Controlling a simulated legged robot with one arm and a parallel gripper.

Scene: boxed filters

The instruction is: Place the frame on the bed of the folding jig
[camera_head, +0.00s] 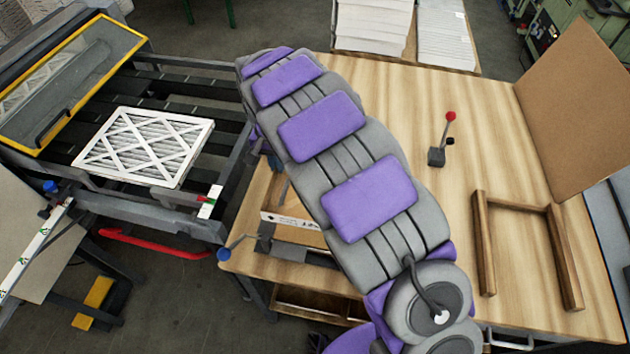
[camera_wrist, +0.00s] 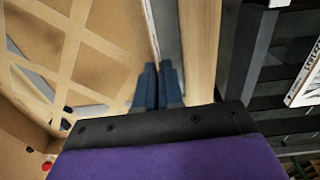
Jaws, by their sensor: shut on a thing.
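My gripper (camera_wrist: 158,72) has its blue fingers closed together on the edge of the frame in the wrist view. The frame (camera_wrist: 72,42) is tan card with crossing lattice strips and spreads to the left of the fingers. In the head view my purple and grey arm hides most of it; a pale printed edge (camera_head: 290,219), seemingly the frame's, shows left of the arm near the table's left side. A U-shaped wooden rail (camera_head: 558,250) and a red-knobbed lever (camera_head: 447,135) on the table look like folding jig parts. Whether the frame touches anything is hidden.
A pleated filter (camera_head: 146,148) with a white lattice face lies on the slatted machine (camera_head: 170,78) at left. A large brown board (camera_head: 577,105) stands tilted at the table's right. White stacks (camera_head: 372,25) sit beyond the wooden table (camera_head: 480,120). A blue-knobbed handle (camera_head: 224,254) juts at the table's left corner.

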